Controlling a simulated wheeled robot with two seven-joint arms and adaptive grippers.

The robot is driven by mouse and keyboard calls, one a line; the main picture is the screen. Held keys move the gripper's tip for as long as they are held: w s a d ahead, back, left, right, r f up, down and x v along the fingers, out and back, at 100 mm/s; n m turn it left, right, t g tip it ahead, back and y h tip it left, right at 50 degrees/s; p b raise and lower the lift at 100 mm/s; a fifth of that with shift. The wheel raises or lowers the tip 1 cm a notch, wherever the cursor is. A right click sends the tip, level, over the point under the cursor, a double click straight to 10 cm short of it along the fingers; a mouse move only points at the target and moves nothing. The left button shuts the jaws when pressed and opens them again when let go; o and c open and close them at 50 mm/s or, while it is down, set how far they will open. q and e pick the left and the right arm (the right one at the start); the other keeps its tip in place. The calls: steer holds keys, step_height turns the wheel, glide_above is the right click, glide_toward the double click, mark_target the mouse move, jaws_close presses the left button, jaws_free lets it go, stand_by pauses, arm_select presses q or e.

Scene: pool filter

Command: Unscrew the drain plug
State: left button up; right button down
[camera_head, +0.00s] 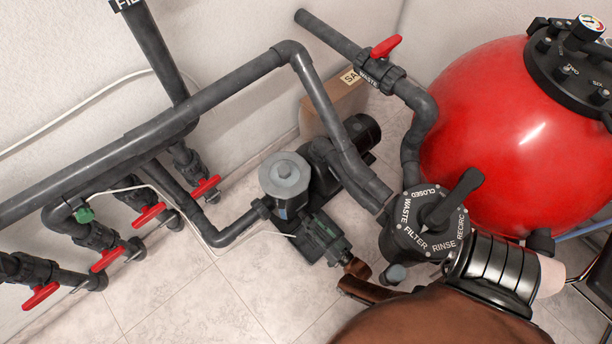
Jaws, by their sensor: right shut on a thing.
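My right gripper (354,278) reaches in from the bottom right, with its brown fingers at the lower front end of the grey pump (318,238). It is shut on a small part there, which looks to be the drain plug. The plug is almost wholly hidden by the fingers, so I cannot tell whether it is still seated in its thread. The pump has a round grey lid (284,176) and sits on the tiled floor. My left gripper is not in view.
The multiport valve (430,228) with its black handle stands close to the right of my fingers. The big red filter tank (500,130) is behind it. Grey pipes with red-handled valves (147,214) run along the left. Tiled floor (200,295) is clear at front left.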

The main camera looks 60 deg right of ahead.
steer(key=shift+v, duration=1.05)
